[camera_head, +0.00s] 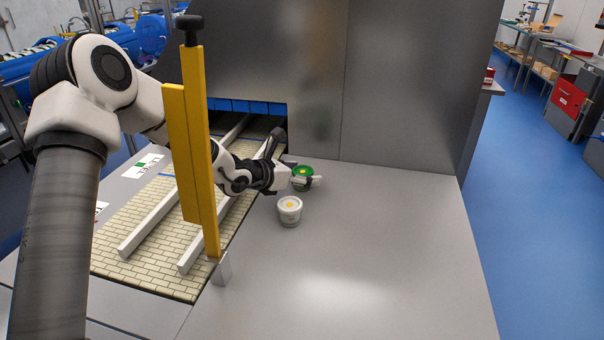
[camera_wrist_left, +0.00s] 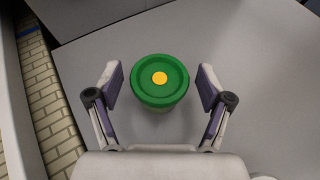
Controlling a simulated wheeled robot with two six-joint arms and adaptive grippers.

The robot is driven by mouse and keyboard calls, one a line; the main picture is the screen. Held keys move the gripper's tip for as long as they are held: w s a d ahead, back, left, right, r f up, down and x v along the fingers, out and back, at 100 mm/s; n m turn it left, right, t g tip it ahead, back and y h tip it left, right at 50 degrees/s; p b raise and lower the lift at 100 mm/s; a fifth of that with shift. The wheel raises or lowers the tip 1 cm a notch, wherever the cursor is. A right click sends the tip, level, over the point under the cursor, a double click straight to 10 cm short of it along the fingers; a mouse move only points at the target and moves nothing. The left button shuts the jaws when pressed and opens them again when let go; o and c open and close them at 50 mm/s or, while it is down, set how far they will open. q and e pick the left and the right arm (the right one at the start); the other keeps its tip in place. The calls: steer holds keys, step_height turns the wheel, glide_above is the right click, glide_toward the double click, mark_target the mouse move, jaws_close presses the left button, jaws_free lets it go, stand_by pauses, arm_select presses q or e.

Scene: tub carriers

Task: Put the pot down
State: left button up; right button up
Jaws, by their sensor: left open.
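A pot with a green lid and a yellow dot (camera_head: 303,171) stands upright on the grey steel table, near the tall steel panel. It also shows in the left wrist view (camera_wrist_left: 160,82), between the two fingers and apart from both. My left gripper (camera_head: 306,181) is open around this pot; its fingertips show on either side in the left wrist view (camera_wrist_left: 160,85). My right gripper is not in view.
A brick-patterned conveyor belt (camera_head: 150,232) with white guide rails lies left of the pots. A yellow upright post (camera_head: 205,150) stands at the belt's near edge. The steel table (camera_head: 400,250) is clear to the right and front.

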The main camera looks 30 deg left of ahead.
arm_select(q)
steer(key=shift+s+a+r, duration=0.1)
steer(key=shift+r, duration=0.1)
steer(key=v, duration=0.8)
steer(key=shift+s+a+r+b, duration=0.1)
steer(key=shift+s+b, duration=0.1)
steer(key=shift+b, duration=0.1)
steer(key=shift+p+v, duration=0.75)
steer(key=shift+v, duration=0.5)
steer(key=shift+s+r, duration=0.15)
steer(key=shift+s, duration=0.15)
